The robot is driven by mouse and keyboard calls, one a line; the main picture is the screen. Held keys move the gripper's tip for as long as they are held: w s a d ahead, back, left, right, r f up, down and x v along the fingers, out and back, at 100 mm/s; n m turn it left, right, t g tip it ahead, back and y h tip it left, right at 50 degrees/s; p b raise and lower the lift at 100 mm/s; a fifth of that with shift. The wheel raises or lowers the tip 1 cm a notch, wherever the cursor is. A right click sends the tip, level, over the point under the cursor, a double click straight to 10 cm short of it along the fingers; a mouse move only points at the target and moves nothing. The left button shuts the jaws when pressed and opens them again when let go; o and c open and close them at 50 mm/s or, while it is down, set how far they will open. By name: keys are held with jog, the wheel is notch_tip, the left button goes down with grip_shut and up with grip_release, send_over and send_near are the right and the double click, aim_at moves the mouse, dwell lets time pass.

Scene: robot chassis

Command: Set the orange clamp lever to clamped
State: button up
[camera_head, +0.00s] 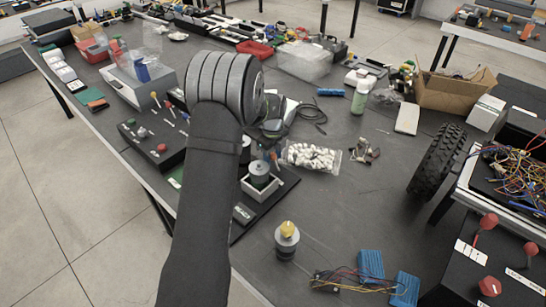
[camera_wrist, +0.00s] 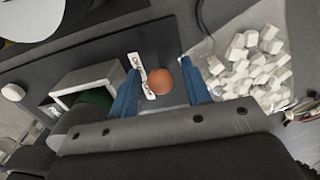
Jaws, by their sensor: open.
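The orange clamp lever shows in the wrist view as a round orange knob (camera_wrist: 160,81), seen from above. My gripper (camera_wrist: 161,58) is open, with one blue finger on each side of the knob. There are gaps between the knob and both fingers; I cannot tell its depth relative to the fingertips. A white label strip (camera_wrist: 142,76) with dark lettering lies just left of the knob, too small to read surely. The lever's shaft is hidden beneath the knob, so its position is unclear. In the head view my arm covers the lever and most of my gripper.
A white block-shaped holder with a green cylinder (camera_wrist: 94,97) stands left of my gripper in the wrist view. A bag of white pieces (camera_head: 313,158) lies to the right. A black box with levers (camera_head: 155,138) stands left of my arm.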

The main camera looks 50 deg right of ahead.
jog(key=shift+f, duration=0.2)
grip_shut()
jog(key=shift+s, duration=0.1)
jog(key=s+t, duration=0.1)
jog(key=t, duration=0.2)
jog(key=shift+s+r, duration=0.35)
jog(key=t, duration=0.1)
jog(key=s+t, duration=0.1)
jog(key=t, duration=0.1)
jog(key=shift+s, duration=0.25)
jog(key=shift+s+f+t, duration=0.15)
jog(key=shift+s+t, duration=0.5)
jog(key=shift+t, duration=0.65)
jog(key=shift+s+f+t, duration=0.15)
jog(key=shift+s+t, duration=0.5)
jog(key=shift+t, duration=0.65)
